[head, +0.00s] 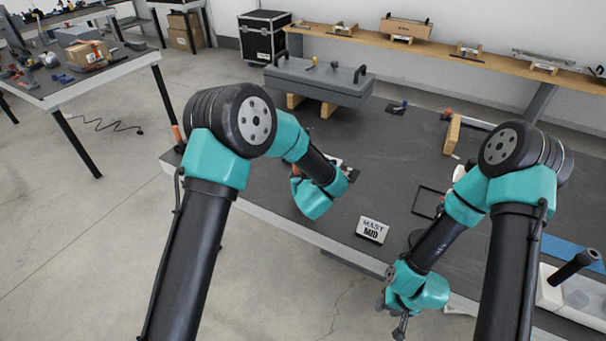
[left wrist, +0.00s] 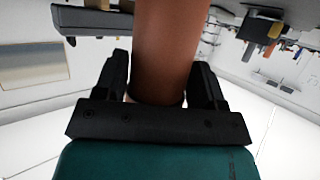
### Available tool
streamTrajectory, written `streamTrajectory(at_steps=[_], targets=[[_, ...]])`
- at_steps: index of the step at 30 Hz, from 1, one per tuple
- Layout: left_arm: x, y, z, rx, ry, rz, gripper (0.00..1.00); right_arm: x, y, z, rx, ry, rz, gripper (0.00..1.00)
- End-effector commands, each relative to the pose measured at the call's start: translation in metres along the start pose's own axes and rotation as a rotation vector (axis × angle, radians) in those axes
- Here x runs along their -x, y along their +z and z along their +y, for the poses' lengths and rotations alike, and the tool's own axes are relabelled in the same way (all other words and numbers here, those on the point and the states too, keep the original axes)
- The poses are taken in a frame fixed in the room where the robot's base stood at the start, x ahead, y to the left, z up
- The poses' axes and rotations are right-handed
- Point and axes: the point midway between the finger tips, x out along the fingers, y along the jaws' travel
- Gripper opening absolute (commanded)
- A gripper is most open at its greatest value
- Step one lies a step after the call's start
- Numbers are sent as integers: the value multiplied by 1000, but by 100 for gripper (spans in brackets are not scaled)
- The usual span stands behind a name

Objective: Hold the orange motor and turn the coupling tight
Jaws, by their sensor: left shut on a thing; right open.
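The orange motor (left wrist: 168,40) is a dull orange-brown cylinder in the left wrist view. My left gripper (left wrist: 160,78) is shut on it, with one black finger on each side. In the head view a small orange patch (head: 295,171) shows beside my left wrist; the arm hides most of that spot and the left fingers. My right gripper (head: 401,324) is open and empty, low in the head view by the bench's front edge. I cannot make out the coupling in either view.
A white bin (head: 549,294) and blue mat (head: 578,255) lie at right.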

Motion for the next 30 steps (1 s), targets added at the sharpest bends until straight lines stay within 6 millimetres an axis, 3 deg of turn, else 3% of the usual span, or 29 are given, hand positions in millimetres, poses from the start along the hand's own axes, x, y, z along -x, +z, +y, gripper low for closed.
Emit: streamTrajectory(at_steps=[12,30], targets=[[-9,19,0,1,-1,3,17,0,0,0,0,0,0,43],[-10,22,0,1,0,3,17,0,0,0,0,0,0,43]])
